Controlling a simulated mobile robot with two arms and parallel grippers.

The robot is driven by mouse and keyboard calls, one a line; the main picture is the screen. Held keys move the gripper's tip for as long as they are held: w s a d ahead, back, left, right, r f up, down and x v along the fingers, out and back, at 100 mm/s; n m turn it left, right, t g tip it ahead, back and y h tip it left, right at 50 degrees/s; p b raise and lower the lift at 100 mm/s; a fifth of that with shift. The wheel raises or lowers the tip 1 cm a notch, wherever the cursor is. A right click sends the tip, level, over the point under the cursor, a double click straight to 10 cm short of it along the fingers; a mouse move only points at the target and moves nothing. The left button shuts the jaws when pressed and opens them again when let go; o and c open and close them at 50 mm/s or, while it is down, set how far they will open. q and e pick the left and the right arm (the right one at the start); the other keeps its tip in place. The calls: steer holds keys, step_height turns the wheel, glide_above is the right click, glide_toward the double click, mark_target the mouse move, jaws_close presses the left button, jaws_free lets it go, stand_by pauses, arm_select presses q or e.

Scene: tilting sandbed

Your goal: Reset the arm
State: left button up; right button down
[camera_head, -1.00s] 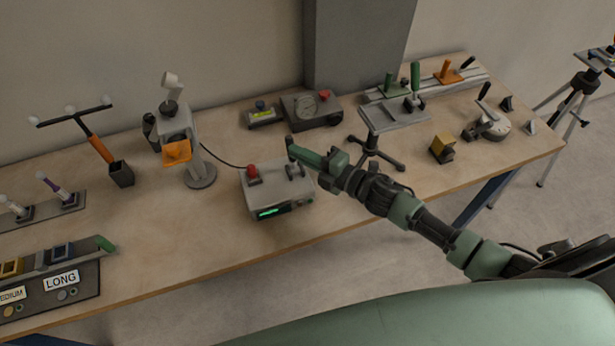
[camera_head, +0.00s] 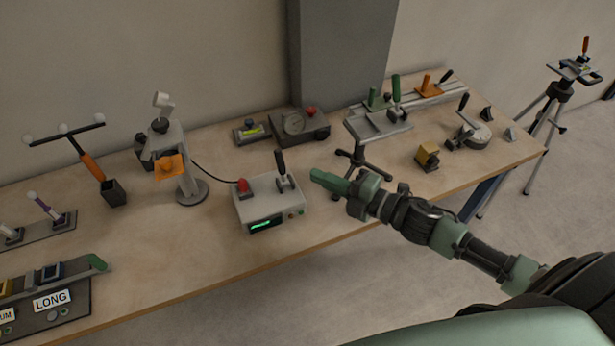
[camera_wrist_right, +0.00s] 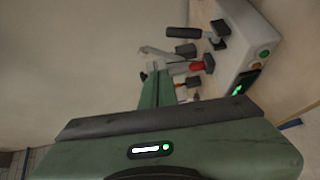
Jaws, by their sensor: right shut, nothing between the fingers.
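My right gripper (camera_head: 318,177) is shut and empty, with green fingers pointing left above the table. It is just right of the grey control box (camera_head: 270,207) and apart from it. The box has a red knob (camera_head: 243,187), a black upright lever (camera_head: 281,163) and a lit green display (camera_head: 261,225). In the right wrist view the shut fingers (camera_wrist_right: 157,92) reach up from the green gripper body, and the box (camera_wrist_right: 240,45) is at the upper right. My left gripper is not in view.
A stand with an orange part (camera_head: 169,167) is left of the box. A gauge device (camera_head: 301,124) is behind it. A small tripod holder (camera_head: 360,160), a yellow block (camera_head: 427,155) and a round lever base (camera_head: 471,133) stand right on the wooden table (camera_head: 170,255). Free table lies in front.

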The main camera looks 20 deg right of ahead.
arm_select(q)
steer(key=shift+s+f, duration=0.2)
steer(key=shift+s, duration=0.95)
arm_select(e)
steer(key=shift+s+d+r, duration=0.15)
steer(key=shift+s+d, duration=0.15)
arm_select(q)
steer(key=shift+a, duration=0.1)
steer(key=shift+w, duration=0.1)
